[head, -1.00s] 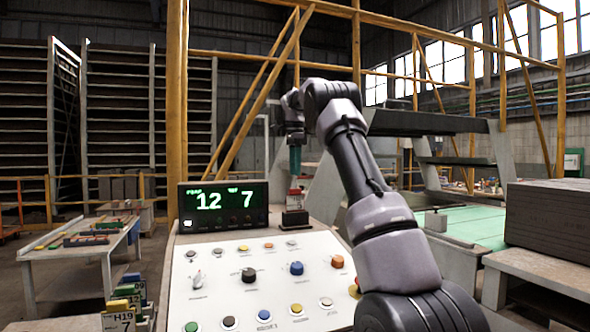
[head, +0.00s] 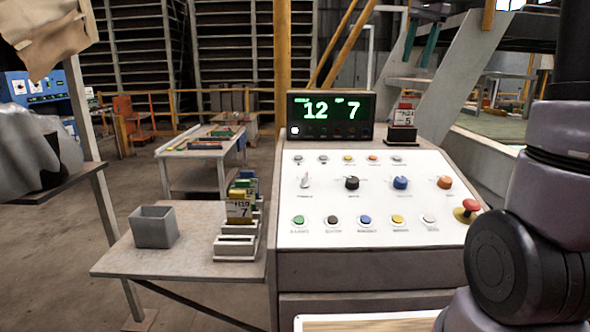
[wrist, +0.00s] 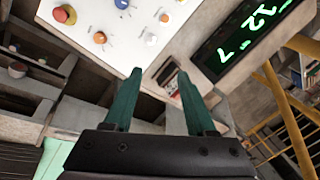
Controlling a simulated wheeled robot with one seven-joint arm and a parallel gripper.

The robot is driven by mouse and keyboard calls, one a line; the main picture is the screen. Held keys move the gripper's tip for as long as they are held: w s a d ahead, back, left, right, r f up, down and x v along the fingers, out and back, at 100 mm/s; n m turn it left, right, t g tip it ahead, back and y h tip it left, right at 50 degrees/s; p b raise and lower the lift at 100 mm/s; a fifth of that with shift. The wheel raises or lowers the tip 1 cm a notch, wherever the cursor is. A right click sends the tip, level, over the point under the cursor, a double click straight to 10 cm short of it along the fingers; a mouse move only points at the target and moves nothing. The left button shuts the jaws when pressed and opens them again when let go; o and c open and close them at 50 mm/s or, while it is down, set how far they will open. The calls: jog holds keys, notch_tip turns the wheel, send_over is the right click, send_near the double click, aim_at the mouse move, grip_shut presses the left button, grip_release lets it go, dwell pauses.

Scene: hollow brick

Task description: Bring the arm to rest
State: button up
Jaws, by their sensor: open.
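My gripper (head: 420,48) is raised at the top of the head view, pointing down with its two green fingers apart and nothing between them. In the wrist view my gripper (wrist: 160,80) is open too. A red and white card marked 5 (head: 404,117) stands upright in a dark holder (head: 403,136) beside the display, below my fingers and clear of them. The card also shows beyond the fingertips in the wrist view (wrist: 173,82). My arm fills the right edge of the head view.
The display (head: 331,115) reads 12 and 7. The white console (head: 375,212) carries several buttons and knobs and a red mushroom button (head: 467,209). A side shelf (head: 185,262) holds a grey open box (head: 154,227) and several coloured cards (head: 241,208). Open air surrounds my gripper.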

jog(key=s+a+f+n+t, duration=0.1)
jog(key=s+a+f+n, duration=0.1)
jog(key=s, duration=0.5)
jog(key=s+a+f+n+t, duration=0.1)
jog(key=s+a+f+n, duration=0.1)
jog(key=s+f, duration=0.3)
jog(key=s+a+f+n+t+y, duration=0.1)
jog(key=s+a+f+n+t, duration=0.1)
jog(key=s, duration=0.9)
notch_tip(320, 180, down, 2)
jog(key=shift+s+n, duration=0.2)
jog(key=shift+n, duration=0.3)
jog(key=shift+a, duration=0.1)
jog(key=shift+c, duration=0.5)
jog(key=shift+s+a, duration=0.1)
